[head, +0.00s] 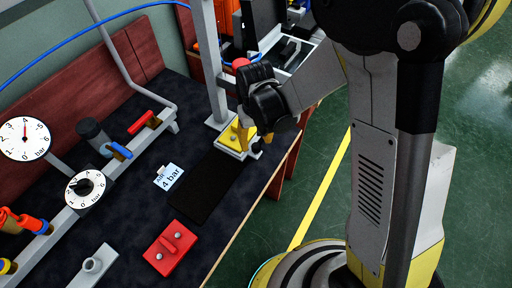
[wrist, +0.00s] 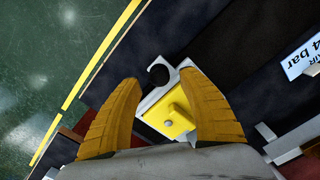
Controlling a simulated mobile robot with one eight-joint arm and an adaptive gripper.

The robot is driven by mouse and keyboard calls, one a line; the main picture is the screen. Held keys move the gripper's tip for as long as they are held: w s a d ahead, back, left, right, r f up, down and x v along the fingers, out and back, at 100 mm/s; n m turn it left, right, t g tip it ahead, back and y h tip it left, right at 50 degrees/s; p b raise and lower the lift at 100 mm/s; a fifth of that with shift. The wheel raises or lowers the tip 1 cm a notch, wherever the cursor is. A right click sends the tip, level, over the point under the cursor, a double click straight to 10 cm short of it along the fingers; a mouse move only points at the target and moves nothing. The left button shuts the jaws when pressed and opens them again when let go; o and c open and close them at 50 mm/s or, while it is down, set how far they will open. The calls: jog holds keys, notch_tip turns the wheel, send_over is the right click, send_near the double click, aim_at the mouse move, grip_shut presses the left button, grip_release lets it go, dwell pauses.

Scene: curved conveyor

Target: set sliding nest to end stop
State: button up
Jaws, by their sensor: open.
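A yellow block on a pale grey base, which looks like the sliding nest (head: 231,139), sits at the far end of a black strip (head: 205,187) on the bench. In the wrist view the nest (wrist: 172,116) shows a yellow top with a round stud and a dark hook-shaped notch at its far end. My gripper (head: 254,137) is over the nest; its yellow fingers are open, one on either side of it in the wrist view (wrist: 160,82). I cannot tell whether they touch it.
A grey post (head: 208,65) rises close behind the nest. A "4 bar" card (head: 168,177) lies left of the strip. Gauges, a dial (head: 85,189) and coloured handles stand further left. The bench's front edge (head: 245,227) runs along the right; green floor lies beyond.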

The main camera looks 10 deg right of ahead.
jog(key=shift+f+b, duration=0.3)
jog(key=shift+f, duration=0.9)
grip_shut()
jog(key=w+d, duration=0.1)
jog(key=w, duration=0.1)
jog(key=w+d, duration=0.3)
jog(key=shift+w+d, duration=0.3)
jog(key=shift+w, duration=0.1)
grip_release()
jog(key=shift+w+d, duration=0.1)
jog(key=shift+w, duration=0.05)
jog(key=shift+r, duration=0.1)
